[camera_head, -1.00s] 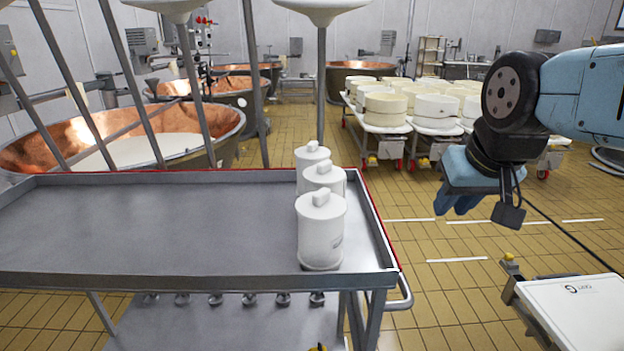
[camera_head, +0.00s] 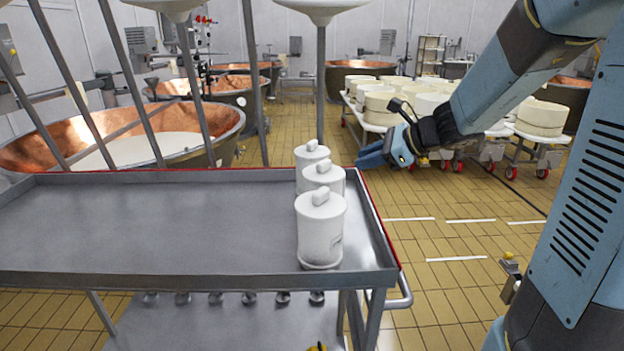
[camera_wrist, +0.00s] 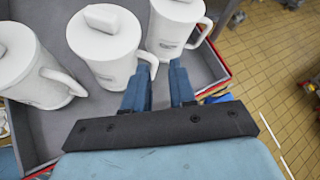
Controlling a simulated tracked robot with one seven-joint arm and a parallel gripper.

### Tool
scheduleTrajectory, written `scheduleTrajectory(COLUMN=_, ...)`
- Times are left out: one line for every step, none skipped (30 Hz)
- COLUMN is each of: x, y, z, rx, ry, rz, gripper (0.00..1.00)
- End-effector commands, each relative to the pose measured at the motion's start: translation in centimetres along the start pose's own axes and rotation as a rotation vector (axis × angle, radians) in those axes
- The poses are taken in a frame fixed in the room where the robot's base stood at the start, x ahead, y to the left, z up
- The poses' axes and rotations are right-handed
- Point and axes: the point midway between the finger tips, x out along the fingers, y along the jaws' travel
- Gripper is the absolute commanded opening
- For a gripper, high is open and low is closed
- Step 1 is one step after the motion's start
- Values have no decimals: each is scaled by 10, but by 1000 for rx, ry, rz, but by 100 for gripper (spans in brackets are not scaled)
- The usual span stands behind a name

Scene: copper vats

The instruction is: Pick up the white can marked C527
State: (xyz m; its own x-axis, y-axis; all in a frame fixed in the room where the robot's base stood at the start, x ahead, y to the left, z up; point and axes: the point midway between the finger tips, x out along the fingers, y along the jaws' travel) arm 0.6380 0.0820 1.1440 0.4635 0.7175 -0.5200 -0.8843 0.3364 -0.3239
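Three white lidded cans stand upright in a row on the grey tray of a cart: a near can (camera_head: 320,232), a middle can (camera_head: 322,177) and a far can (camera_head: 310,155). The wrist view shows all three with side handles: left (camera_wrist: 28,65), middle (camera_wrist: 105,45) and right (camera_wrist: 175,28). Small labels show, but I cannot read C527 on any. My gripper (camera_head: 370,156) is by the tray's far right corner. In the wrist view my gripper (camera_wrist: 160,82) has its fingers apart, empty, close to the middle can's handle; contact is unclear.
The cart tray (camera_head: 150,225) has a raised rim and a wide bare area left of the cans. Copper vats (camera_head: 130,140) stand behind it. Cheese wheels (camera_head: 430,103) lie on low trolleys behind my arm. Tiled floor is open right of the cart.

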Motion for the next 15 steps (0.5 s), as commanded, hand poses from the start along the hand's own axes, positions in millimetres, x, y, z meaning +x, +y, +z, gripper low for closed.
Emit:
scheduleTrajectory(x=8, y=-14, z=-9, rx=95, ry=-24, rz=-28, gripper=25)
scheduleTrajectory(x=11, y=-22, z=-12, rx=147, ry=-38, rz=-45, gripper=25)
scheduleTrajectory(x=15, y=-31, z=-17, rx=210, ry=-56, rz=-67, gripper=25)
scheduleTrajectory(x=17, y=-37, z=-21, rx=254, ry=-68, rz=-81, gripper=25)
scheduleTrajectory(x=19, y=-43, z=-24, rx=292, ry=-79, rz=-95, gripper=25)
scheduleTrajectory(x=22, y=-50, z=-28, rx=337, ry=-92, rz=-111, gripper=25)
scheduleTrajectory(x=23, y=-54, z=-30, rx=364, ry=-100, rz=-121, gripper=25)
scheduleTrajectory(x=24, y=-58, z=-32, rx=389, ry=-108, rz=-130, gripper=25)
scheduleTrajectory(x=26, y=-62, z=-35, rx=414, ry=-115, rz=-139, gripper=25)
scheduleTrajectory(x=26, y=-64, z=-36, rx=428, ry=-120, rz=-144, gripper=25)
scheduleTrajectory(x=28, y=-66, z=-37, rx=438, ry=-123, rz=-148, gripper=25)
scheduleTrajectory(x=30, y=-67, z=-38, rx=449, ry=-126, rz=-152, gripper=25)
scheduleTrajectory(x=33, y=-68, z=-38, rx=454, ry=-128, rz=-153, gripper=25)
scheduleTrajectory(x=36, y=-69, z=-38, rx=456, ry=-128, rz=-153, gripper=25)
scheduleTrajectory(x=41, y=-70, z=-38, rx=457, ry=-128, rz=-153, gripper=25)
